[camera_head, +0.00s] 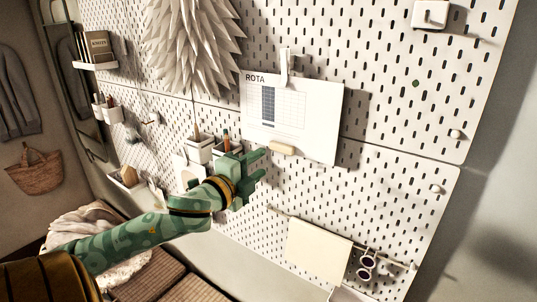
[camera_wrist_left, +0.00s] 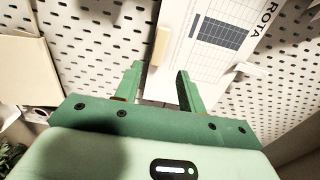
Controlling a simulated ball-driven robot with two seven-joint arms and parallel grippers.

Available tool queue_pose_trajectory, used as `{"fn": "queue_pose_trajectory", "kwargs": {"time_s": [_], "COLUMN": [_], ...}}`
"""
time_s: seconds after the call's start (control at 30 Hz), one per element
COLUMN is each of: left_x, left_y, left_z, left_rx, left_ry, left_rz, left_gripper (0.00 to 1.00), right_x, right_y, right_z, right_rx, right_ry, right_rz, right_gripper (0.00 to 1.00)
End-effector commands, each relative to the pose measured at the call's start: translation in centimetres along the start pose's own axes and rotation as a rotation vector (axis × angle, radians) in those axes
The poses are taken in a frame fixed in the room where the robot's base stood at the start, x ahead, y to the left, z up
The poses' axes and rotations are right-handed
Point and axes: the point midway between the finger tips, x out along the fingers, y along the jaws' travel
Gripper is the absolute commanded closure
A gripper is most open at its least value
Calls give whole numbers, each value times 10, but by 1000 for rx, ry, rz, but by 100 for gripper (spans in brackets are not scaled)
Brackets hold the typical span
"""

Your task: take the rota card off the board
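The rota card (camera_head: 314,131) is a white sheet headed ROTA with a blue-grey table, hanging on the white pegboard (camera_head: 390,118). A white clip (camera_head: 285,68) shows at its top edge, and a small beige block (camera_head: 283,148) at its lower part. My left gripper (camera_head: 262,164) is just below and left of the card's lower edge, with its green fingers apart. In the left wrist view the open fingers (camera_wrist_left: 160,85) point at the card (camera_wrist_left: 205,45), with the beige block (camera_wrist_left: 160,47) just beyond them; nothing is seen held. My right gripper is not in view.
White cups (camera_head: 200,151) with pens are close to my left gripper. A cream sheet (camera_head: 317,250) and sunglasses (camera_head: 367,265) hang lower on the board. A spiky paper decoration (camera_head: 195,45) hangs left of the card. The board right of the card is mostly bare.

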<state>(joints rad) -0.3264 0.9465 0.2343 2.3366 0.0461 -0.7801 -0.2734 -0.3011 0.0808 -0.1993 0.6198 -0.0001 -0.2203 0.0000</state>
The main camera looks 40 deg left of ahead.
Motion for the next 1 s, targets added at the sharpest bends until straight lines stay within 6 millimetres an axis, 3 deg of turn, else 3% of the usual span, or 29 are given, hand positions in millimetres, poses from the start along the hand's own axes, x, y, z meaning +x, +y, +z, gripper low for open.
{"fn": "queue_pose_trajectory", "kwargs": {"time_s": [0.4, 0.6, 1.0], "left_x": [50, 72, 88], "left_y": [0, -2, 0], "left_z": [1, 2, 1], "left_rx": [2, -1, 0], "left_ry": [-3, -3, -2], "left_rz": [-2, 0, 1], "left_gripper": [60, 60, 60], "right_x": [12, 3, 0], "right_y": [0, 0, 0], "right_z": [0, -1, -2], "right_rx": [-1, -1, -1], "right_ry": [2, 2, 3], "right_rz": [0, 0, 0], "right_gripper": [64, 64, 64]}}
